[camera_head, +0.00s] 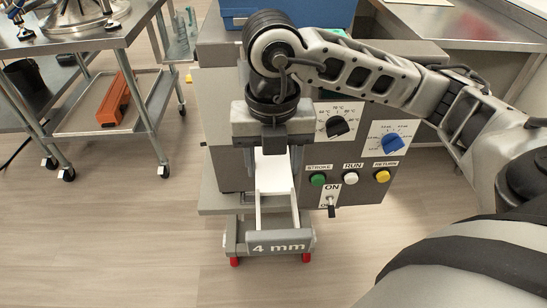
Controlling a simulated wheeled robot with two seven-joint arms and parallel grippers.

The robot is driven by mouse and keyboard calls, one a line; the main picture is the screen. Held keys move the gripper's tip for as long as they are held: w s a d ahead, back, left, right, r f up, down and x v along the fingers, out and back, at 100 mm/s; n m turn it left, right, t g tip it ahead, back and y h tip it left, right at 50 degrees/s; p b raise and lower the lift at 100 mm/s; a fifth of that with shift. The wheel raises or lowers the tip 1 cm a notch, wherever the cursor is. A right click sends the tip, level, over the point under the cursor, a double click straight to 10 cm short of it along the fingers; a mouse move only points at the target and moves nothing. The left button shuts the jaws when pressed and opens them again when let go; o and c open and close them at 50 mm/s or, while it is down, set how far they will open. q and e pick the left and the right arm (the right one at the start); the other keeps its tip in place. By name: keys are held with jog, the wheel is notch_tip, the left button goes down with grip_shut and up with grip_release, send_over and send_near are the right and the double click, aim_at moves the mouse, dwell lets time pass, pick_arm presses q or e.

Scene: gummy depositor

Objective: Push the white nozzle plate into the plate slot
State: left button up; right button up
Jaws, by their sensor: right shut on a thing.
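The white nozzle plate (273,174) shows at the front of the grey depositor machine (225,110), below my right gripper (273,165). Its far part is hidden under the gripper. Two pale strips run from it toward the viewer to a grey bar marked "4 mm" (280,246) with red ends below. My right gripper reaches in from the right, points down, and is shut on the white plate, with a dark finger at each side. The plate slot is hidden behind the gripper and wrist, so I cannot tell how far in the plate sits. My left gripper is out of view.
The machine's panel right of the gripper has a black dial (337,127), a blue dial (391,144), a green button (318,180) and a toggle switch (331,205). A metal cart (85,42) with an orange object (113,101) stands left. The floor in front is clear.

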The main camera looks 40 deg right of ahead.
jog(key=shift+r, duration=0.2)
jog(key=shift+w, duration=0.1)
jog(key=shift+w+d+b, duration=0.2)
jog(key=shift+w+d, duration=0.15)
jog(key=shift+w, duration=0.3)
jog(key=shift+w+d+b, duration=0.15)
jog(key=shift+w+d, duration=0.25)
jog(key=shift+w, duration=0.2)
jog(key=shift+w+d+b, duration=0.2)
jog(key=shift+w+d, duration=0.15)
jog(key=shift+w, duration=0.3)
jog(key=shift+w+d+b, duration=0.2)
jog(key=shift+w+d, duration=0.3)
jog(key=shift+w, duration=0.3)
jog(key=shift+w+d+b, duration=0.15)
jog(key=shift+w+d, duration=0.35)
jog(key=shift+w, duration=0.3)
jog(key=shift+w+d, duration=0.4)
jog(key=shift+w, duration=0.25)
jog(key=shift+w+d, duration=0.4)
jog(key=shift+w, duration=0.3)
jog(key=shift+w+d, duration=0.4)
jog(key=shift+w, duration=0.25)
jog(key=shift+w+d+r, duration=0.1)
jog(key=shift+w+d, duration=0.05)
jog(key=o, duration=1.6)
